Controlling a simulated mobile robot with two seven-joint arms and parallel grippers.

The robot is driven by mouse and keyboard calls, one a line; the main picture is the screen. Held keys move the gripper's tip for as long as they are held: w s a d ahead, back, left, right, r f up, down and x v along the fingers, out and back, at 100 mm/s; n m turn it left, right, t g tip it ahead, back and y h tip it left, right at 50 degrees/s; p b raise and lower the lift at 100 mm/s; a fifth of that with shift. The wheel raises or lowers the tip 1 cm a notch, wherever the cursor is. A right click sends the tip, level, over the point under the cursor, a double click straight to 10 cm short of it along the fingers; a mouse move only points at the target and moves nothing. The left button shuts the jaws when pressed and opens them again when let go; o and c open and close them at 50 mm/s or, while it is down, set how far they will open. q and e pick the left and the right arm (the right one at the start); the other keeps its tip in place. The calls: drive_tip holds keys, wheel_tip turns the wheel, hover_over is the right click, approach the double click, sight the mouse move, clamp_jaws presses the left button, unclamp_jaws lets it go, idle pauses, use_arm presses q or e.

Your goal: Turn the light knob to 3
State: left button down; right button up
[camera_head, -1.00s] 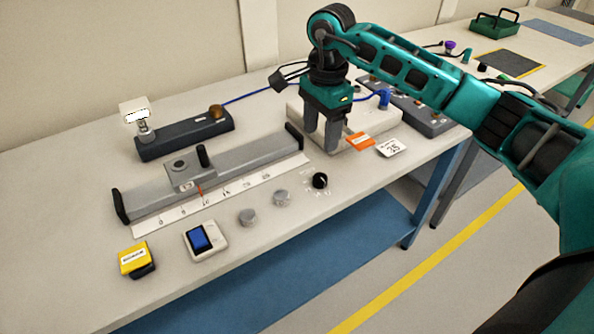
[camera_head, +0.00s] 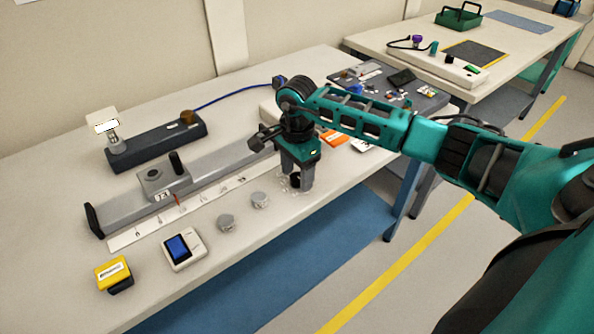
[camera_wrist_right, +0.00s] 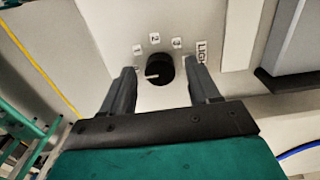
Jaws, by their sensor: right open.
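The black light knob (camera_wrist_right: 161,68) sits between the two fingers of my right gripper (camera_wrist_right: 160,75) in the right wrist view, with a gap on each side. Its white pointer line faces left in that view, toward a label partly hidden by the left finger. In the head view my right gripper (camera_head: 298,184) points down over the knob (camera_head: 295,180), which is mostly hidden by the fingers. My left gripper is not in view.
An orange card (camera_head: 334,138) is behind my gripper.

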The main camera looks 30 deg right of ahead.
drive_tip(key=shift+c, duration=0.2)
drive_tip(key=c, duration=1)
